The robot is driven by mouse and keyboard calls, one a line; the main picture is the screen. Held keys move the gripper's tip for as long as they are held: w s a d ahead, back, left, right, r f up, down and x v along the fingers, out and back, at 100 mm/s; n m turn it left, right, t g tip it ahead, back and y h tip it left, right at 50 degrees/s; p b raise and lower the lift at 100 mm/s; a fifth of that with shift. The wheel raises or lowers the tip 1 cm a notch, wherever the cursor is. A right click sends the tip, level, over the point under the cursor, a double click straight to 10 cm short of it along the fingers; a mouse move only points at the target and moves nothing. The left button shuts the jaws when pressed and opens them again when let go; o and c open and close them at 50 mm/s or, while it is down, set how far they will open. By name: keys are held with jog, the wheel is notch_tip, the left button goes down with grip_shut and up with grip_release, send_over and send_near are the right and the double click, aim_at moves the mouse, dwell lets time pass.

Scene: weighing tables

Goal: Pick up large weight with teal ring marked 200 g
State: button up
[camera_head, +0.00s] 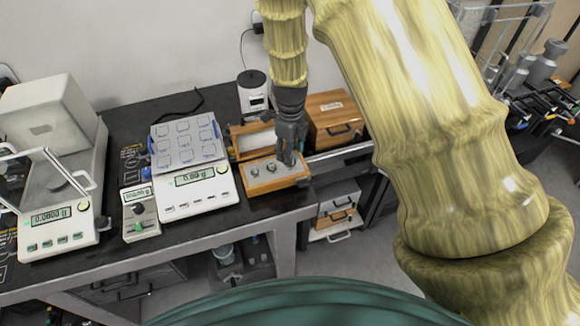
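An open wooden weight box (278,184) sits near the table's front edge, with several grey metal knobbed weights (256,183) in its top. My gripper (289,160) points down over the right part of this box, its fingertips at or just above the box top. The fingers hide what lies at that end, and I cannot tell whether they are open or closed on something. A small teal patch (300,145) shows beside the fingers; I cannot tell whether it is the ring of the 200 g weight. No 200 g marking is readable.
A balance (196,198) with a tray of squares on its pan stands left of the box. A larger balance with a draft shield (60,222) is at far left. A closed wooden box (333,112) and a white device (252,92) stand behind.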

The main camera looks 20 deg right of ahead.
jog(key=shift+f+b, duration=1.05)
jog(key=shift+f, duration=0.4)
jog(key=shift+a, duration=0.1)
grip_shut()
